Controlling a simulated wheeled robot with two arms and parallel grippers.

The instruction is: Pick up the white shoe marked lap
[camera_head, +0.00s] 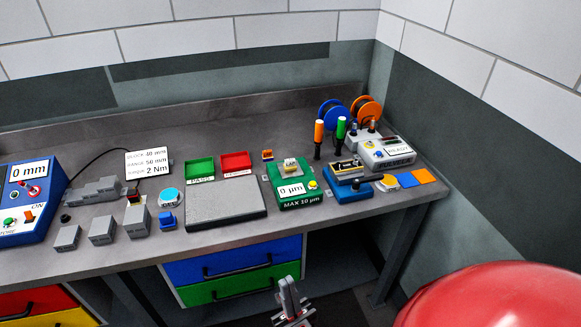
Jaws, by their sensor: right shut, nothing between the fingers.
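The white shoe marked LAP (291,166) sits on top of the green device (285,183), which has a "0 µm" display and the label "MAX 10 µm". My right gripper (289,282) is at the bottom of the view, below and in front of the bench edge, well apart from the shoe. It is shut and empty. My left gripper is not in view.
The grey bench (330,226) holds a flat grey plate (226,204), a green tray (200,168), a red tray (236,162), a blue device (349,186) and a grey machine (381,150). Drawers (235,263) are under the bench. A large red rounded object (510,292) fills the lower right.

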